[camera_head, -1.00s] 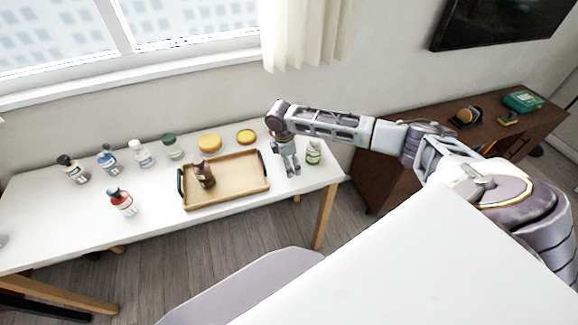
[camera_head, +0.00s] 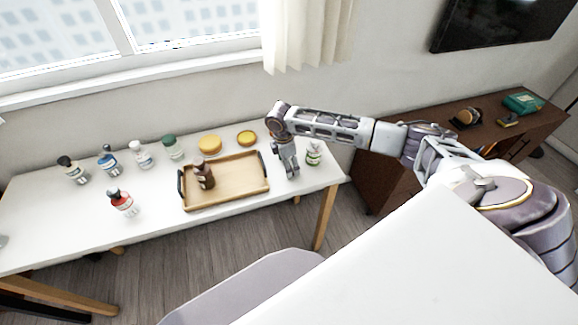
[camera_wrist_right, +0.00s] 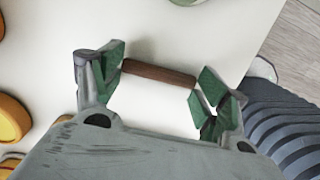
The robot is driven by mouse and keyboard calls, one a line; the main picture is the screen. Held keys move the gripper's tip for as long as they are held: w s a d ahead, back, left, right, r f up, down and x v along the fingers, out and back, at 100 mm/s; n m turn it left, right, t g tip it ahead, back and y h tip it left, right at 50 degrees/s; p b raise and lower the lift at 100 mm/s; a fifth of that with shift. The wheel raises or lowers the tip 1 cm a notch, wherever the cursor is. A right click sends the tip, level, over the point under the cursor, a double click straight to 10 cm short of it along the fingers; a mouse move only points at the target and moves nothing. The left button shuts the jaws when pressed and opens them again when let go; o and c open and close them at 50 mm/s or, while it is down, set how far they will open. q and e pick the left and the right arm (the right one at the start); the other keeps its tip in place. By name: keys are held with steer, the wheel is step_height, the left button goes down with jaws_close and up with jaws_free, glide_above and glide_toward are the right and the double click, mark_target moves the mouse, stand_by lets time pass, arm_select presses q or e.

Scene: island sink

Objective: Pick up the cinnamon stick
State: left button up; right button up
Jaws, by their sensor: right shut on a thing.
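The cinnamon stick (camera_wrist_right: 158,73) is a short brown rod on the white table, seen in the right wrist view. My right gripper (camera_wrist_right: 162,88) is shut on it, with one green-padded finger at each end of the stick. In the head view my right gripper (camera_head: 291,172) points down at the table, just right of the tray; the stick cannot be made out there. My left gripper is not in view.
A wooden tray (camera_head: 237,183) holding a brown bottle (camera_head: 204,175) is left of my gripper. A green-labelled bottle (camera_head: 313,154) stands close on its right. Yellow round items (camera_head: 246,137) and several bottles line the back. The table's right edge is near.

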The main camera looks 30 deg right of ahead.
step_height(320, 180, up, 10)
stand_by(0.7)
